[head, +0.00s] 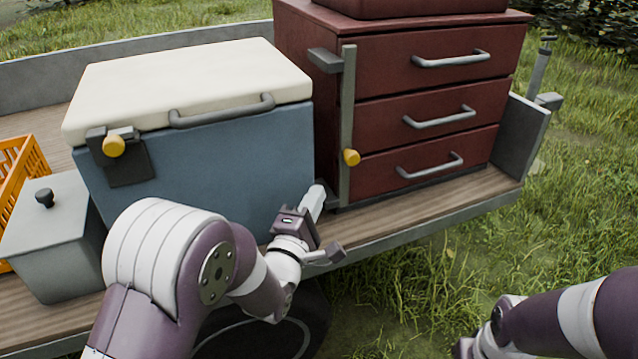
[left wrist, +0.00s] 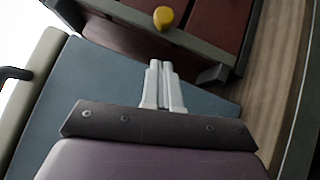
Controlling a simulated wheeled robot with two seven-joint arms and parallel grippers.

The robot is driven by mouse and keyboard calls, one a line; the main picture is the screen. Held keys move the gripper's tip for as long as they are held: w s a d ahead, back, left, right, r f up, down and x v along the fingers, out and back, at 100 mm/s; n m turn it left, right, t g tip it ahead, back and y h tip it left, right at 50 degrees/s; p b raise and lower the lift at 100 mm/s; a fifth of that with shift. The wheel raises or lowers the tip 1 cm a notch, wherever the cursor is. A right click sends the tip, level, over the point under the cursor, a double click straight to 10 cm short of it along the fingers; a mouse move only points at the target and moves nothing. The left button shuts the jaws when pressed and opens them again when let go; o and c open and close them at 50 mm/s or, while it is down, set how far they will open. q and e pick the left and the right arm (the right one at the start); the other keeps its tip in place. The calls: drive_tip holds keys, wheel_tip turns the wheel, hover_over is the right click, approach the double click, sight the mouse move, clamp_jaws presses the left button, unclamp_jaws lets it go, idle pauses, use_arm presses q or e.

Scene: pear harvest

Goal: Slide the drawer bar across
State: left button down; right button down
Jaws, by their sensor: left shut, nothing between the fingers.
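The drawer bar (head: 347,120) is a grey upright strip at the left side of the front of a dark red drawer cabinet (head: 400,75). A yellow knob (head: 351,157) sits near its lower end; the knob also shows at the top of the left wrist view (left wrist: 163,18). My left gripper (head: 314,200) is shut and empty, below and left of the knob and apart from it. Its closed fingers (left wrist: 160,85) point toward the cabinet in the left wrist view. My right arm shows at the lower right, but its fingertips cannot be made out.
A blue cooler (head: 210,170) with a cream lid stands close left of the cabinet. A grey lidded box (head: 50,245) and an orange crate (head: 22,160) are at the far left. The wooden cart bed (head: 440,203) has a metal edge; grass lies beyond.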

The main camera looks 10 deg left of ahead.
use_arm(q)
drive_tip(key=shift+p+v, duration=0.3)
drive_tip(key=shift+v, duration=2.5)
drive_tip(key=shift+a, duration=0.15)
drive_tip(key=s+a+f+m+g+y, duration=0.1)
drive_tip(key=s+f+m+g, duration=0.2)
drive_tip(key=f+m+g, duration=0.35)
drive_tip(key=s+a+f+m+g+y, duration=0.1)
drive_tip(key=s+f+m+g, duration=0.2)
drive_tip(key=f+m+g, duration=0.4)
drive_tip(key=s+a+m+g+y, duration=0.1)
drive_tip(key=s+a+m+g, duration=0.3)
drive_tip(key=s, duration=0.8)
wheel_tip(320, 180, up, 36)
drive_tip(key=p, duration=3.4)
drive_tip(key=shift+w+d+f+m+g+p, duration=0.25)
drive_tip(key=shift+w+m+g+p, duration=0.1)
drive_tip(key=shift+w, duration=0.1)
